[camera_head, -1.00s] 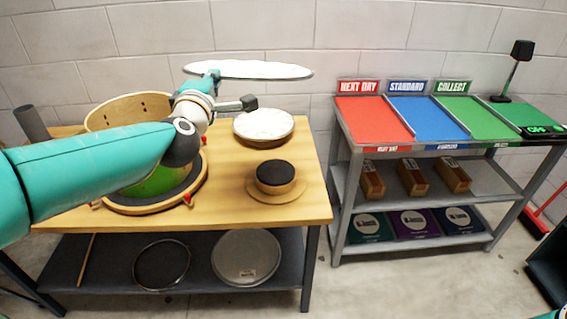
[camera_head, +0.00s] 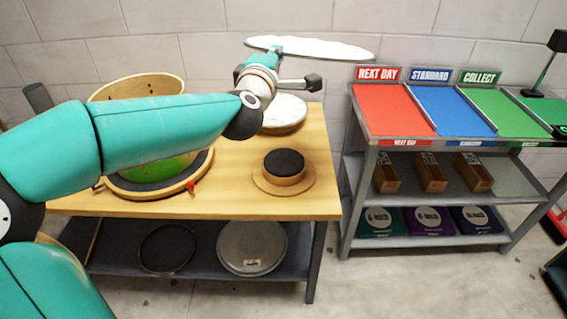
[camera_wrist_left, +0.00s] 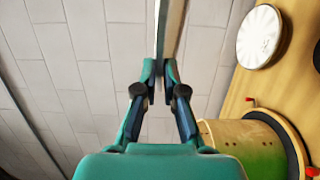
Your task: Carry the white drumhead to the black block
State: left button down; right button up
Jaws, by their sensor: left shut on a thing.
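My left gripper (camera_head: 277,50) is shut on the rim of the white drumhead (camera_head: 335,48), which is seen nearly edge-on, high in front of the wall. In the left wrist view the gripper (camera_wrist_left: 160,72) pinches the drumhead (camera_wrist_left: 168,22), a thin strip running up from the fingertips. The black block (camera_head: 285,161) is a short round one on a wooden disc on the table, below and apart from the drumhead. My right gripper is not in view.
The wooden table (camera_head: 235,204) holds an open drum shell (camera_head: 136,84) and a white-topped round drum (camera_head: 284,112), both partly behind my left arm. Round discs lie on the shelf below. A grey rack (camera_head: 420,150) with red, blue and green trays stands at the right.

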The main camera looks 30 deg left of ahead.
pick_arm(q)
jog(key=s+f+n+y+b, duration=0.1)
jog(key=f+y+b, duration=0.1)
jog(key=f+b, duration=1)
jog(key=s+f+n+y+b, duration=0.1)
jog(key=f+y+b, duration=0.1)
jog(key=f+b, duration=1.1)
jog(key=s+f+n+y+b, duration=0.1)
jog(key=f+n+y+b, duration=0.1)
jog(key=f+b, duration=1)
notch_tip(320, 180, down, 4)
jog(key=shift+f+g+b, duration=0.25)
jog(key=shift+g+b, duration=0.05)
jog(key=shift+b, duration=0.05)
jog(key=shift+f+b, duration=0.6)
jog(key=shift+b, duration=0.25)
jog(key=c, duration=1.3)
grip_release()
jog(key=shift+o, duration=0.2)
jog(key=shift+r, duration=0.15)
